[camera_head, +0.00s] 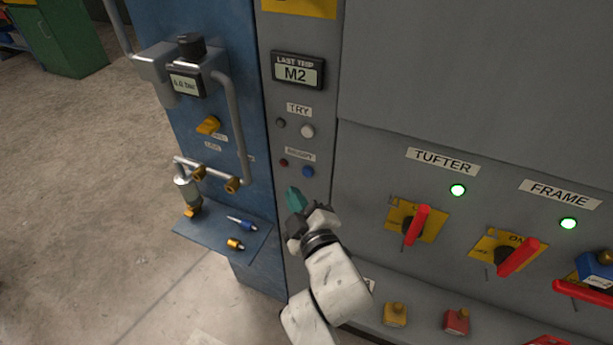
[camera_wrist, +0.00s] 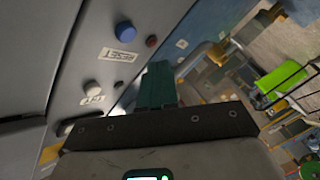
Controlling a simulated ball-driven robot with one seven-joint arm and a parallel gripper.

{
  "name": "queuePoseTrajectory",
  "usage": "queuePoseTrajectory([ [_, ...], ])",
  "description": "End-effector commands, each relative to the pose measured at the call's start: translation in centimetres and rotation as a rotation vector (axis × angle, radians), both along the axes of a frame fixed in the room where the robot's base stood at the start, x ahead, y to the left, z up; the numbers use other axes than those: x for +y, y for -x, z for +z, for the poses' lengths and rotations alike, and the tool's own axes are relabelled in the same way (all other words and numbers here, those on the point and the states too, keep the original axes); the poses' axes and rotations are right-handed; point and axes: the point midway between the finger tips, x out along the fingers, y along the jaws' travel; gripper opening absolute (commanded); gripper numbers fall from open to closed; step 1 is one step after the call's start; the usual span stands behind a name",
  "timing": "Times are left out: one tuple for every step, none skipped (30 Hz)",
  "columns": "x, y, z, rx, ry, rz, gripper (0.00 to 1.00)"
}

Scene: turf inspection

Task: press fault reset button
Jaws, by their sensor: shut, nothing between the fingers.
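A blue round button (camera_head: 308,171) sits on the grey narrow panel, below a small label that I cannot read clearly. A small dark red lamp or stud (camera_head: 284,162) is to its left. In the wrist view the blue button (camera_wrist: 125,31) is at the upper left, with the red one (camera_wrist: 151,41) beside it. My gripper (camera_head: 294,196) is shut and empty, its teal fingers just below and left of the blue button in the head view. In the wrist view the fingers (camera_wrist: 157,85) point toward the panel and look apart from the button.
A white button (camera_head: 307,131) under a TRY label sits above the blue one. A "LAST TRIP M2" display (camera_head: 298,72) is higher up. Red switch handles (camera_head: 417,225) stand out at right. A blue shelf (camera_head: 225,232) with small fittings and pipes (camera_head: 236,125) are at left.

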Motion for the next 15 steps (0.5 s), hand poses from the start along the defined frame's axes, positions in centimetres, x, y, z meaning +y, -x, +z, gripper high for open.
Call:
queuePoseTrajectory([
  [0.2,0.5,-0.3,0.0,-0.001,0.002,0.0],
  [0.3,0.7,-0.2,-0.002,-0.001,0.002,0.0],
  [0.4,1.0,-0.2,-0.001,-0.001,0.003,0.0],
  [0.5,1.2,-0.2,0.0,-0.001,0.002,0.0],
  [0.6,1.4,-0.2,0.0,-0.001,0.002,0.0],
  [0.6,1.5,-0.1,0.001,-0.001,0.001,0.0],
  [0.6,1.6,-0.1,0.0,-0.001,0.001,0.0],
  [0.6,1.7,0.0,0.0,-0.001,0.001,0.0],
  [0.6,1.7,0.0,0.0,-0.001,0.001,0.0],
  [0.6,1.7,0.0,0.0,-0.001,0.001,0.0],
  [0.6,1.7,0.0,-0.001,-0.002,0.0,0.0],
  [0.6,1.7,0.1,-0.001,-0.002,0.0,0.0],
  [0.6,1.7,0.0,-0.001,-0.002,0.0,0.0],
  [0.6,1.7,0.0,0.0,-0.001,0.001,0.0],
  [0.6,1.7,0.0,0.0,-0.001,0.001,0.0],
])
